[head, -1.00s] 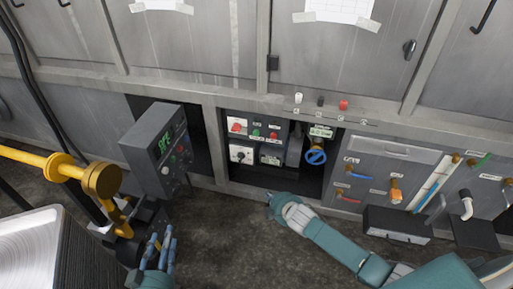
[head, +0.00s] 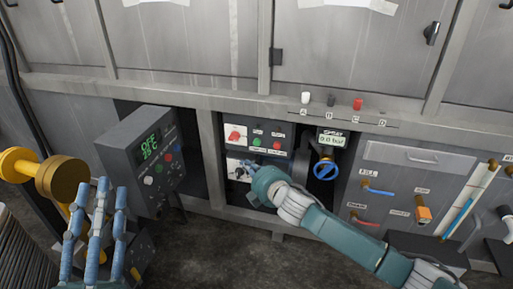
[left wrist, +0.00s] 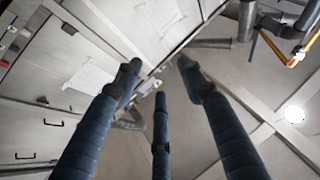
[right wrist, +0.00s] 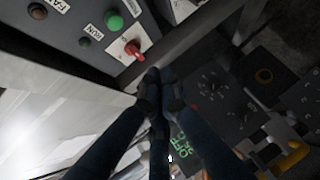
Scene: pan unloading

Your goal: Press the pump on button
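A dark control panel (head: 258,137) sits in the cabinet opening in the head view, with a red knob (head: 234,135), a green button (head: 256,142) and a red button (head: 277,145). Its labels are too small to read, so I cannot tell which is the pump on button. My right gripper (head: 248,170) is in front of the lower panel, just below the green button. In the right wrist view its fingers are together and empty, near a red knob (right wrist: 133,49) and a green button (right wrist: 113,23). My left gripper (head: 100,188) is open and empty, its fingers spread.
A grey control box (head: 140,158) with a lit OFF display stands left of the opening. A blue valve wheel (head: 326,171) is to the right of the panel. A yellow pipe (head: 50,178) is near my left gripper.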

